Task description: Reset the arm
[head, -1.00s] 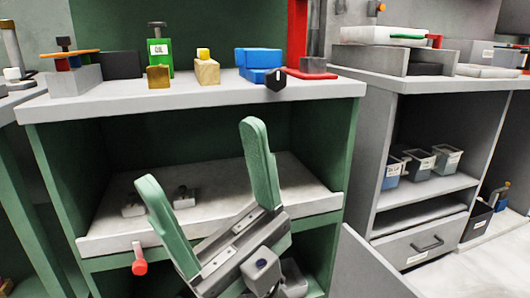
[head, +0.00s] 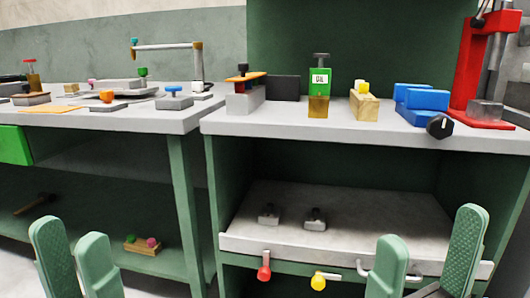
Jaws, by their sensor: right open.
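My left gripper (head: 70,236) is at the bottom left, in front of the lower shelf of the left bench. Its two green fingers point up and stand apart with nothing between them. My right gripper (head: 430,228) is at the bottom right, in front of the pull-out shelf of the green press bench. Its green fingers are wide apart and empty. Most of both arms lies below the picture edge and is hidden.
Below, the grey shelf (head: 370,215) holds two small parts. Red (head: 264,273) and yellow (head: 318,282) knobs stick out. A left bench (head: 150,122) holds several fixtures.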

